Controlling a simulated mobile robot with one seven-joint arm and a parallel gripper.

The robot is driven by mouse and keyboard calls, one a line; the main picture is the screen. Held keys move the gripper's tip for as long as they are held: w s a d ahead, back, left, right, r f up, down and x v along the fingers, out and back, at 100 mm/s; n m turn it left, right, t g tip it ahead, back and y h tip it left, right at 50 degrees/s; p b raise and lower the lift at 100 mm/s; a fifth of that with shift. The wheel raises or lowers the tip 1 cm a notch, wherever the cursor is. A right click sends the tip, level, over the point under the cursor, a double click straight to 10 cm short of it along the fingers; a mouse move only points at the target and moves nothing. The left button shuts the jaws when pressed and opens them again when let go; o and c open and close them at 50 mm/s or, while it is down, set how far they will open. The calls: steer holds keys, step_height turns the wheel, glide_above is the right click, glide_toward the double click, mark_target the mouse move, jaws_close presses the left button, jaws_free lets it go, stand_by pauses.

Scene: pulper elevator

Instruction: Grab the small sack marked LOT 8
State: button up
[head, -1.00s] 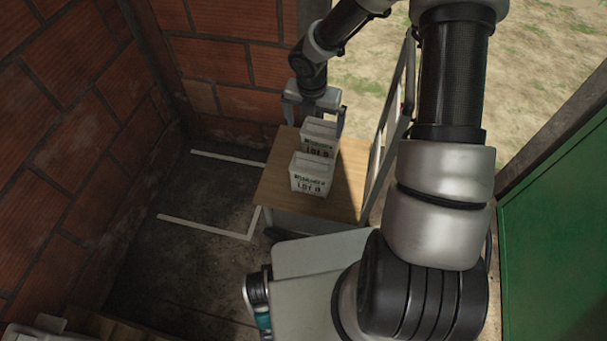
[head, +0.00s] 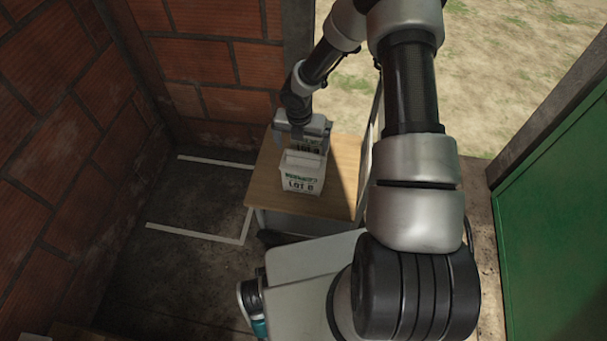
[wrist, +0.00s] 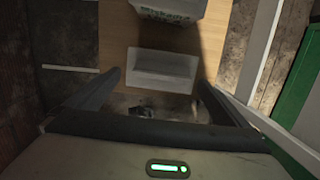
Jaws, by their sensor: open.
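Two small white sacks with green and black print stand one behind the other on a wooden cart top (head: 345,170). The front sack (head: 302,178) carries a LOT mark; its digit is too small to read surely. The rear sack (head: 311,147) shows similar print, its upper part hidden by my gripper (head: 303,132). My gripper is open over the rear sack, a finger at each side. In the wrist view a plain pale sack top (wrist: 163,72) lies between the spread fingers (wrist: 160,82). A sack with green lettering (wrist: 168,12) stands at the top edge. Which one is LOT 8 is unclear.
The cart's rail (head: 372,135) rises on its right. Brick walls (head: 60,130) stand at the left and back, and a green panel (head: 550,215) at the right. The taped floor area (head: 195,200) left of the cart is clear.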

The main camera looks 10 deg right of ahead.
mark_target(304, 153)
steer(key=f, duration=0.1)
steer(key=f+b, duration=0.1)
steer(key=f, duration=0.3)
steer(key=shift+w+d+b, duration=0.15)
steer(key=shift+d+b, duration=0.2)
steer(key=shift+r, duration=0.1)
steer(key=c, duration=2)
